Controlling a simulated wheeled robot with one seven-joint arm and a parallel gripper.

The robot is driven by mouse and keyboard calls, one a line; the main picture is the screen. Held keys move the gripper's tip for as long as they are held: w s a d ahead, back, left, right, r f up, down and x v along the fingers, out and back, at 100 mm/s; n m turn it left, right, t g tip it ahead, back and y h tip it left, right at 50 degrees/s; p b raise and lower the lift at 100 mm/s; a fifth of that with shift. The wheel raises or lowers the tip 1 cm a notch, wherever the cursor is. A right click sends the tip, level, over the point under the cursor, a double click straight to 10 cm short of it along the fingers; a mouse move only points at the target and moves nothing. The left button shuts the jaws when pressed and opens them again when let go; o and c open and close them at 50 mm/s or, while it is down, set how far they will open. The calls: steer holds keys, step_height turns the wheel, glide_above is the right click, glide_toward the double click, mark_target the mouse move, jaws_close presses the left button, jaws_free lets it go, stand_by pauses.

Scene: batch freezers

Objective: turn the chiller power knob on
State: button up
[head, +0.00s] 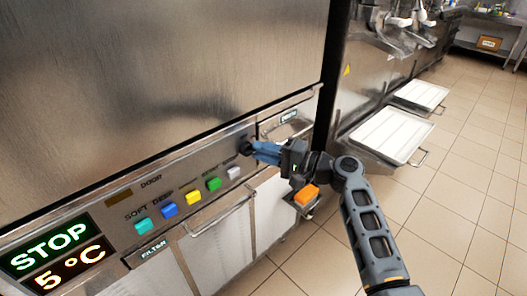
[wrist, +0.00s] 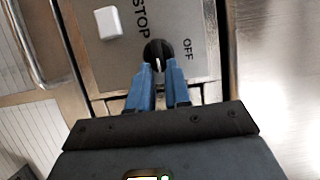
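The black power knob (head: 246,148) sits at the right end of the chiller's control panel (head: 205,160). In the wrist view the knob (wrist: 155,48) shows between the printed words STOP and OFF, with a white pointer mark on its near side. My gripper (head: 254,149) reaches the knob from the right in the head view. Its two blue fingertips (wrist: 161,68) are at the knob's near part, one on each side of its ridge, with a narrow gap between them. They look closed on the ridge, and they hide part of it.
Left of the knob are several coloured buttons, including a green one (head: 213,184), and a white button (head: 234,172). A lit display (head: 55,255) reads STOP and 5 °C. A handle bar (head: 215,215) sticks out below the panel. White trays (head: 390,133) stand to the right above open tiled floor.

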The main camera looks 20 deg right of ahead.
steer(key=o, duration=0.3)
steer(key=shift+v, duration=3.9)
